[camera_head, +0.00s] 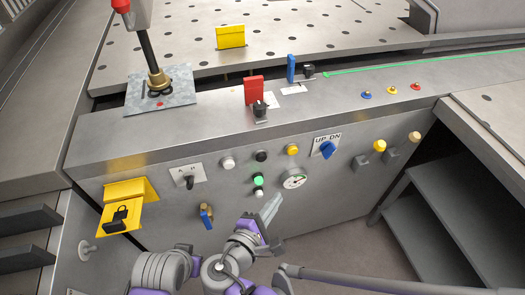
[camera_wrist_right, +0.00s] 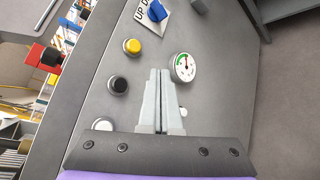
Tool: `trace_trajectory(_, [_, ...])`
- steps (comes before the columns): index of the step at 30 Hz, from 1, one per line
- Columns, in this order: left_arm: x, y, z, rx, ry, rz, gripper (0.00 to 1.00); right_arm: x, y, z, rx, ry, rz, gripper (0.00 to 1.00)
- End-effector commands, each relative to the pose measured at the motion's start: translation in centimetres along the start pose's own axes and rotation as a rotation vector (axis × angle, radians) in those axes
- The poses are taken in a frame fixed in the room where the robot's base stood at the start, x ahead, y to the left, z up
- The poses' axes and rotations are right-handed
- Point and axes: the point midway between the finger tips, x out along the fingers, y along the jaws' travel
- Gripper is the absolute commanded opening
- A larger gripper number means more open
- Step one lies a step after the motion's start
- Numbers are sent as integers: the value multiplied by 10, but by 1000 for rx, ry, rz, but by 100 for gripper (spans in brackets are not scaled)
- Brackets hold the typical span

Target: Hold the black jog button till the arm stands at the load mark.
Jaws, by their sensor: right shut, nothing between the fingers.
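The black jog button (camera_head: 261,156) is on the grey front panel between a white button and a yellow button. It also shows in the right wrist view (camera_wrist_right: 118,84), left of the fingers. My right gripper (camera_head: 272,204) is shut and empty, below the button row and the gauge. In the right wrist view its fingertips (camera_wrist_right: 160,72) lie between the black button and the gauge, apart from the button. A red-topped arm with a black rod and brass tip (camera_head: 157,80) stands over a metal plate with a small red spot. I cannot tell which mark is the load mark. My left gripper is not in view.
Close by are the white button (camera_head: 227,162), yellow button (camera_head: 292,149), green lamp (camera_head: 258,180) and gauge (camera_head: 293,181). A blue UP/DN knob (camera_head: 327,149) is to the right.

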Motion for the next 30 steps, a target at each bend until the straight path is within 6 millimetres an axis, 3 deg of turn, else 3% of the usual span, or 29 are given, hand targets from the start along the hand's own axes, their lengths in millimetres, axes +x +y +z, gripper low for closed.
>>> trace_trajectory(16, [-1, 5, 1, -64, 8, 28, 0, -4, 9, -6, -19, -7, 37, 0])
trace_trajectory(30, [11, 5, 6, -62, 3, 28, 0, 37, 39, -36, -18, -8, 35, 0])
